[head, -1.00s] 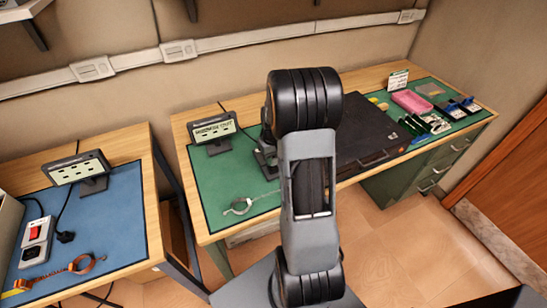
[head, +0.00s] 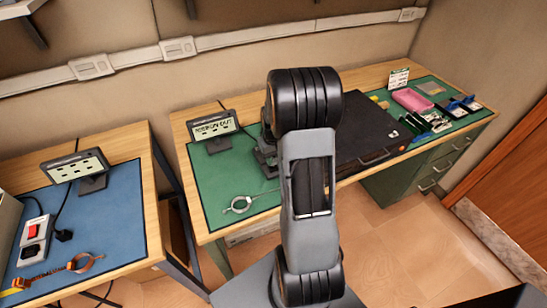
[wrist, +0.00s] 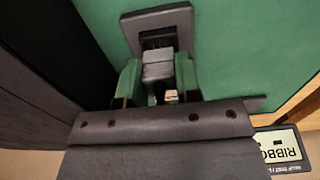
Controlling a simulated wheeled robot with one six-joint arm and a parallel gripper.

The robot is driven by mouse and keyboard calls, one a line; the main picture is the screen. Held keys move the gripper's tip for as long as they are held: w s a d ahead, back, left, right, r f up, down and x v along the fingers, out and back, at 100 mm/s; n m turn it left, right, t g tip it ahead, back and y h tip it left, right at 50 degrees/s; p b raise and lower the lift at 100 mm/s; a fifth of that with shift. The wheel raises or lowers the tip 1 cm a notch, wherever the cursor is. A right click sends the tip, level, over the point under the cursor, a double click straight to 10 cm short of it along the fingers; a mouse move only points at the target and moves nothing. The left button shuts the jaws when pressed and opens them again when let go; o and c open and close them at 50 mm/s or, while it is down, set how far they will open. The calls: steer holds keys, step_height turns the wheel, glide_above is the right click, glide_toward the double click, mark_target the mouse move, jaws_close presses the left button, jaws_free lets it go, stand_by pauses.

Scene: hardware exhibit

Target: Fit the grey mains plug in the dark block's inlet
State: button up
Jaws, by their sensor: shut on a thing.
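In the wrist view the dark block (wrist: 183,20) stands on the green mat, with its recessed inlet (wrist: 157,40) facing my gripper. My gripper (wrist: 157,63) has green fingers shut on the grey mains plug (wrist: 157,72), one finger on each side. The plug is lined up with the inlet and its front end is at the inlet's opening. I cannot tell how deep it sits, as its front hides the contact.
A black case (head: 375,135) lies to the right of my arm on the green-matted bench. A small display (head: 213,128) stands at the back left, with a wrist strap (head: 240,204) in front. The blue mat (head: 110,222) is on a separate bench at left.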

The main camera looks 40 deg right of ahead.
steer(key=shift+f+b, duration=0.95)
steer(key=shift+f, duration=0.35)
stand_by(1.5)
steer(key=o, duration=0.8)
steer(key=shift+s, duration=0.1)
steer(key=shift+a, duration=0.15)
steer(key=o, duration=0.3)
steer(key=shift+r, duration=0.1)
steer(key=shift+r+p, duration=0.55)
steer(key=shift+r, duration=0.2)
stand_by(0.5)
